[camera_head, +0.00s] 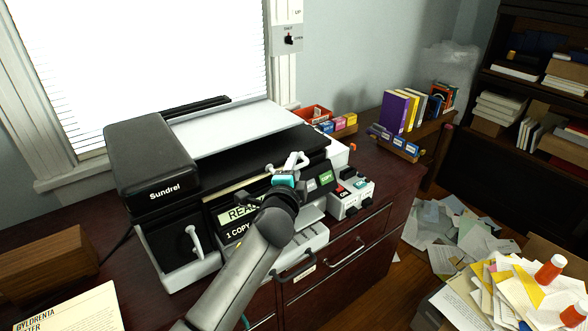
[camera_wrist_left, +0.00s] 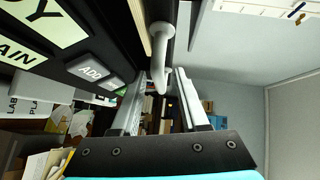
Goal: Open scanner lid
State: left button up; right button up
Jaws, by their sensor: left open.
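The printer (camera_head: 168,160), marked Sundrel, stands on the dark desk by the window. Its scanner lid (camera_head: 255,148) is a flat black slab that appears to lie down. A white curved handle (camera_head: 297,158) is at the lid's front edge and shows large in the left wrist view (camera_wrist_left: 163,45). My left gripper (camera_head: 290,172) is at this handle. In the left wrist view its two fingers (camera_wrist_left: 160,76) are spread, with the handle's lower end between or just ahead of their tips. I cannot tell whether they touch. My right gripper is in neither view.
The printer's front has a lit display (camera_head: 240,214) and buttons beside my left wrist. A small switch box (camera_head: 350,195) stands to its right. Books (camera_head: 400,112) stand further right. A wooden box (camera_head: 42,262) is at the left. Papers (camera_head: 450,235) litter the floor.

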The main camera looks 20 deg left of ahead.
pick_arm(q)
grip_shut()
dwell(1.4)
